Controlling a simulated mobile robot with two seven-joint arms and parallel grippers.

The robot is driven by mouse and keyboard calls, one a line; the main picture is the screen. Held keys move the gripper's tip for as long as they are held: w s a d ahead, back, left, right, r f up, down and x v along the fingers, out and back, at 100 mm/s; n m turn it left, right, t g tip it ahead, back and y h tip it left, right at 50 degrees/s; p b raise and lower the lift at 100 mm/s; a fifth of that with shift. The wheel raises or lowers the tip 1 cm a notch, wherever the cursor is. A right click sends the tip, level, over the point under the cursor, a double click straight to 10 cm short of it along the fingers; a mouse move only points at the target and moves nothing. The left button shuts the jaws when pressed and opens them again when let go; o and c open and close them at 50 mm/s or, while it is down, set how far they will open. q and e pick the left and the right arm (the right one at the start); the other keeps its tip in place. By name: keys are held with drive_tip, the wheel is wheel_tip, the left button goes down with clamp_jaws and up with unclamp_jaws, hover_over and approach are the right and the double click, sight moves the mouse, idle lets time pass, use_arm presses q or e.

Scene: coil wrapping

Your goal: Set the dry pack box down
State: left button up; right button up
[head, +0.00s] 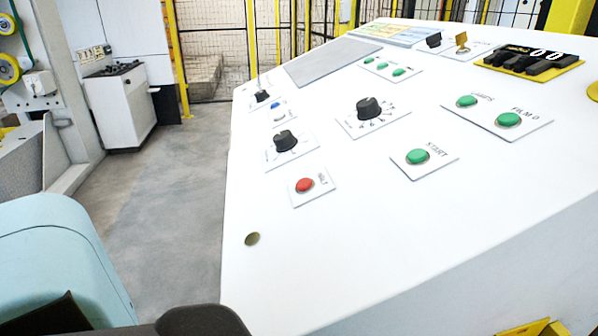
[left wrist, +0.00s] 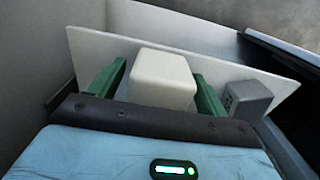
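In the left wrist view, my left gripper (left wrist: 160,84) has two green fingers, one on each side of a white box (left wrist: 162,78). The fingers lie close along the box's two sides and look shut on it. The box is plain, and I take it for the dry pack box. Behind it is a flat white panel (left wrist: 92,48); whether the box touches the panel I cannot tell. A small grey block (left wrist: 248,98) is at the panel's right part. In the head view neither gripper nor the box shows; only a light blue part of my arm is at lower left.
A white sloped control desk (head: 400,220) with knobs, green buttons and a red button (head: 305,185) fills the head view's right side. Left of it is open grey floor (head: 165,205). A white cabinet (head: 122,112) and a mesh fence (head: 235,40) stand behind.

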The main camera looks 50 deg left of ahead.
use_arm(q)
drive_tip(key=shift+r, duration=0.25)
wheel_tip(320, 180, up, 11)
drive_tip(key=p, duration=0.3)
drive_tip(key=shift+r, duration=0.35)
drive_tip(key=shift+s, duration=0.1)
